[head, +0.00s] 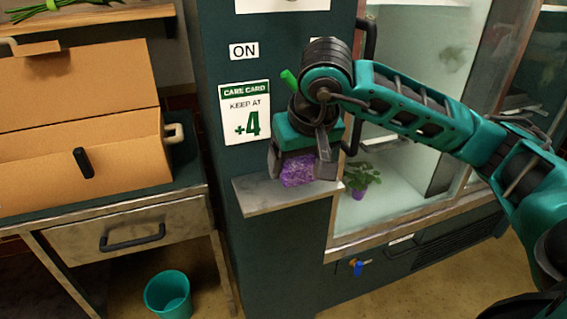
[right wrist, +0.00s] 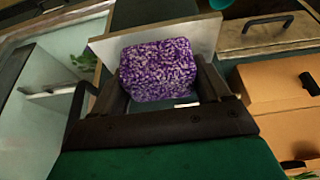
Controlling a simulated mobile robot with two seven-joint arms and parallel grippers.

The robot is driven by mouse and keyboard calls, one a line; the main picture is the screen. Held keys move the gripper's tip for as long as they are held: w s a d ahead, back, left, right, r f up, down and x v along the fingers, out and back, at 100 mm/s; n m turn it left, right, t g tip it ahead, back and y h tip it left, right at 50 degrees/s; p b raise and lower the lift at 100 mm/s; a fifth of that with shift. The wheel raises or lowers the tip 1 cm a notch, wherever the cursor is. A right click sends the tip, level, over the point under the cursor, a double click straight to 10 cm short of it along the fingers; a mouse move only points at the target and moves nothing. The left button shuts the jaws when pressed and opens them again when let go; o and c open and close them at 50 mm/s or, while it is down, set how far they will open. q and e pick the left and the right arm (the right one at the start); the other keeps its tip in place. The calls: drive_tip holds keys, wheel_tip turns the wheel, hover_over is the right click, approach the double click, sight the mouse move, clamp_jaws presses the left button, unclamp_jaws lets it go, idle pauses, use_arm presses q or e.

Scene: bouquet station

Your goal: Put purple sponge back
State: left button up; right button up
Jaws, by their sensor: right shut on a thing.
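The purple sponge (head: 298,170) is a speckled purple block, held just above the small metal ledge (head: 262,198) on the dark green cabinet panel. My right gripper (head: 303,172) is shut on it, with one finger on each side. In the right wrist view the sponge (right wrist: 159,69) sits between the fingers, with the ledge (right wrist: 215,32) behind it. I cannot tell whether the sponge's underside touches the ledge. My left gripper is not in view.
A care card (head: 245,113) hangs above the ledge. Right of it is a glass display case with a potted plant (head: 361,178). At left, a cardboard box (head: 85,130) stands on a drawer table (head: 130,228). A teal bin (head: 168,294) stands on the floor.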

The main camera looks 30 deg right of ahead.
drive_tip(key=w, duration=0.2)
drive_tip(key=w+d+f, duration=0.1)
drive_tip(key=w, duration=0.1)
drive_tip(key=w+f, duration=0.1)
drive_tip(key=w, duration=0.1)
drive_tip(key=shift+w+d, duration=0.2)
drive_tip(key=shift+d, duration=0.05)
wheel_tip(320, 180, down, 4)
drive_tip(key=shift+r, duration=0.1)
drive_tip(key=shift+w+f, duration=0.2)
drive_tip(key=shift+f, duration=0.35)
drive_tip(key=shift+f, duration=0.2)
drive_tip(key=o, duration=1)
